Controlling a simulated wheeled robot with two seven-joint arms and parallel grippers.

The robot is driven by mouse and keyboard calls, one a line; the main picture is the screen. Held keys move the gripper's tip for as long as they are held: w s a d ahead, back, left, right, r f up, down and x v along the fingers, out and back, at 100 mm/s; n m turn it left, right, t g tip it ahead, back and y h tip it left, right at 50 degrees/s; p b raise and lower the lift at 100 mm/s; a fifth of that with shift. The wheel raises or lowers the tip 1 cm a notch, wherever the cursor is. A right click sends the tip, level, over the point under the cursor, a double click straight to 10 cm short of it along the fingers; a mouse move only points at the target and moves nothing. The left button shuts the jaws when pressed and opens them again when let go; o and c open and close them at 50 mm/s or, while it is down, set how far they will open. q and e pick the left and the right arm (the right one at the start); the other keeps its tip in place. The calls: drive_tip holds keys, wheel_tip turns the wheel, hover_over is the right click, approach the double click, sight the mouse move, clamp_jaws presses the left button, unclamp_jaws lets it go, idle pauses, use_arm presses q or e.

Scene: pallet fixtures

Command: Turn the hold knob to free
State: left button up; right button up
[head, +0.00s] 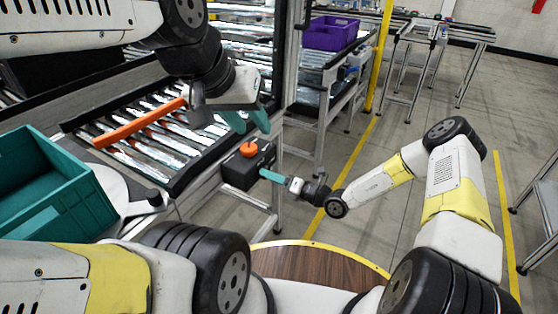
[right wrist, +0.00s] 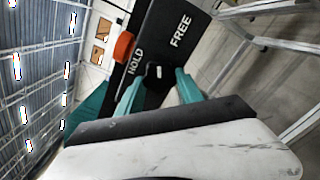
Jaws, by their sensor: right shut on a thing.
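The orange hold knob (head: 248,149) sits on top of a black box (head: 236,172) at the conveyor's near corner. In the right wrist view the knob (right wrist: 124,46) is beside the white word HOLD, with FREE farther right on the box (right wrist: 158,40). I cannot tell exactly where the knob points. My left gripper (head: 248,122) is just above the knob, its teal fingers apart and nothing visible between them.
The roller conveyor (head: 175,158) with an orange bar (head: 130,125) across it lies left of the box. A teal bin (head: 50,200) stands at left. A purple crate (head: 330,33) is on a rack behind. Open floor lies to the right.

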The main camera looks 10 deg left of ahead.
drive_tip(key=m, duration=0.5)
idle(0.6)
drive_tip(key=o, duration=1.4)
drive_tip(key=shift+r, duration=0.1)
drive_tip(key=v, duration=0.8)
